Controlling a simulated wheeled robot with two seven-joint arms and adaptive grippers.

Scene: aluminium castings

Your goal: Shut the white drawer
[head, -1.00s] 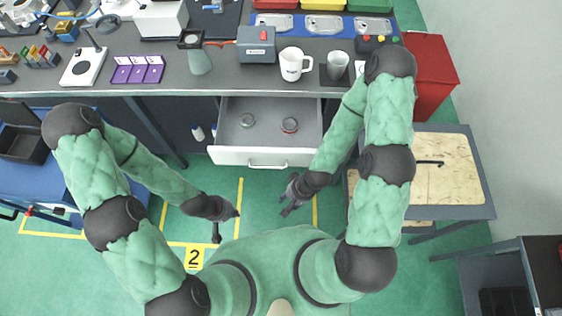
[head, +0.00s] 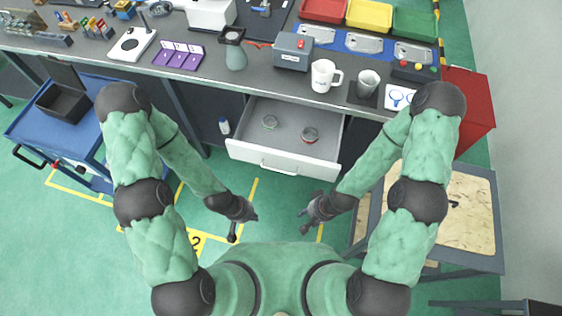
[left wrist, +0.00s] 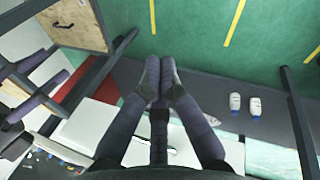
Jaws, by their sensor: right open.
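The white drawer (head: 283,158) stands pulled out below the workbench in the head view, with its handle (head: 279,169) on the front panel. My right gripper (head: 304,213) is open and empty, lower right of the handle and apart from the drawer.
A blue cart (head: 85,135) stands left, a wood-topped table (head: 467,215) right. White bottles (left wrist: 245,104) stand beneath the bench. Floor before the drawer is clear.

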